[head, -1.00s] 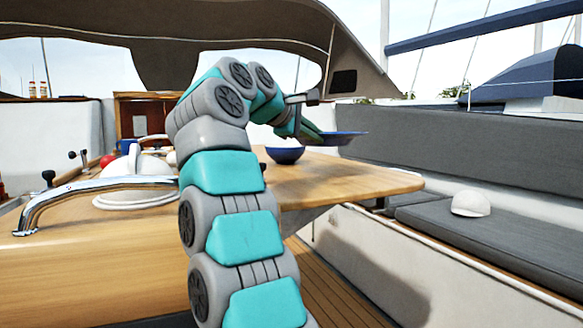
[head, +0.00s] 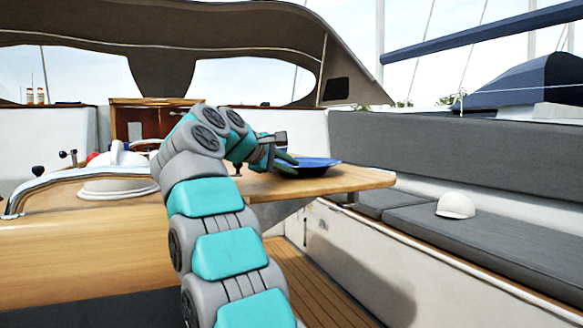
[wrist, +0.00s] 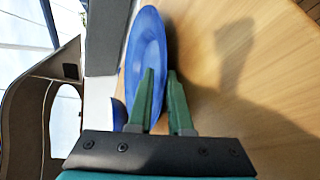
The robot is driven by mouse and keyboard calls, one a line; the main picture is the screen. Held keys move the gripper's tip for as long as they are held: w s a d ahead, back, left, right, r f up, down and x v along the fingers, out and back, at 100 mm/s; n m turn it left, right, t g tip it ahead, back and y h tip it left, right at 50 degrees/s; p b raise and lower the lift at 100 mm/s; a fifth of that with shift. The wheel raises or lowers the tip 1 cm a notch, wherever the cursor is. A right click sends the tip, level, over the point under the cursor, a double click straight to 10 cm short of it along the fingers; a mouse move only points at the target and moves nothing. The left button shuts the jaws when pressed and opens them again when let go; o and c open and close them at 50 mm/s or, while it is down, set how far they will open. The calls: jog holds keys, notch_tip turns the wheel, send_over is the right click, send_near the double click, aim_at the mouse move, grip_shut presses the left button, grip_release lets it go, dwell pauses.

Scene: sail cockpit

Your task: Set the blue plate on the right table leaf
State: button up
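The blue plate (head: 312,164) is level over the right part of the wooden table leaf (head: 350,180) in the head view. My gripper (head: 280,160) is shut on its near rim. In the wrist view the plate (wrist: 148,45) passes between the two green fingertips (wrist: 160,95). The wooden table top (wrist: 275,95) fills the right of that view, with shadows on it beside the plate and fingers. The plate looks low, close to the wood; whether it touches is hard to tell.
A dark blue thing (wrist: 118,113), perhaps the bowl, shows left of the fingers in the wrist view. A white cap (head: 456,205) lies on the grey bench cushion (head: 490,235) at right. A white domed pedestal (head: 117,180) and curved metal rail (head: 70,178) stand left.

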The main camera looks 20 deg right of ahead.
jog(key=shift+s+a+r, duration=0.15)
jog(key=shift+s+a, duration=0.05)
jog(key=shift+a, duration=0.35)
jog(key=p+v, duration=0.1)
jog(key=v, duration=0.8)
jog(key=shift+s+a+r+p, duration=0.1)
jog(key=shift+s+r+p, duration=0.05)
jog(key=shift+r+p, duration=0.15)
jog(key=shift+s+a+r, duration=0.15)
jog(key=shift+s+a, duration=0.15)
jog(key=shift+a, duration=0.25)
jog(key=shift+s, duration=0.1)
